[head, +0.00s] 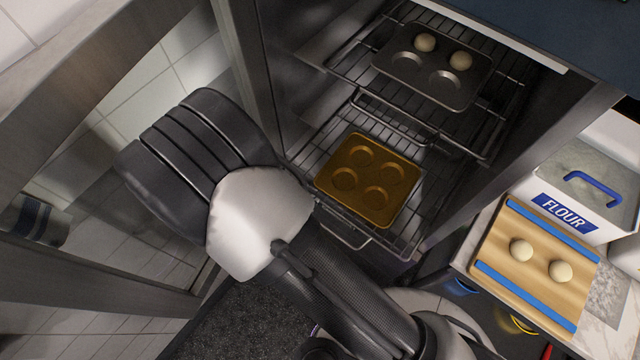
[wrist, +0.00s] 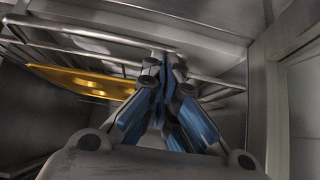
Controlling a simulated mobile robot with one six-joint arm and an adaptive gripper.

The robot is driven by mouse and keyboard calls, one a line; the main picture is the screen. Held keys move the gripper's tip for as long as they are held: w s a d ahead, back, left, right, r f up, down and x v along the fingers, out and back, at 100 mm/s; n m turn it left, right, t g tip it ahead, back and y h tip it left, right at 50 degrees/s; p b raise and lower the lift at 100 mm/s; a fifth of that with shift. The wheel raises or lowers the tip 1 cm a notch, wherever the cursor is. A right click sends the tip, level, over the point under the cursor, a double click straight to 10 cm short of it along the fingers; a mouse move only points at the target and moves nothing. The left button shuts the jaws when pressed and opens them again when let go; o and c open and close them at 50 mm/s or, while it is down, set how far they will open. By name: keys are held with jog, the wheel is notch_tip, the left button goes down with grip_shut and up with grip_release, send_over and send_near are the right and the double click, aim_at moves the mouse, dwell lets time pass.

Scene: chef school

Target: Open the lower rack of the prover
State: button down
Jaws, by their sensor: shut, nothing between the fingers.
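The prover (head: 470,200) stands with its door (head: 100,80) swung open at the left. The lower rack (head: 425,205) is a wire shelf with a wire handle (head: 345,232) at its front. A golden tin (head: 369,179) with empty cups lies on it. In the wrist view, my gripper (wrist: 166,62), with blue fingers, is shut and empty. Its tips overlap the wire bars of the rack (wrist: 100,32) in the picture; I cannot tell whether they touch. The golden tin (wrist: 80,82) shows left of the fingers. In the head view, my arm hides the gripper.
The upper rack (head: 345,65) holds a dark tin (head: 433,65) with two dough balls. At the right, a counter bears a wooden board (head: 535,262) with two dough balls and a flour bin (head: 580,180). The open door bounds the room at the left.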

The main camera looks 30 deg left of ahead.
jog(key=s+a+p, duration=0.1)
jog(key=s+p, duration=0.1)
jog(key=s, duration=0.4)
jog(key=shift+s, duration=0.2)
jog(key=shift+a, duration=0.1)
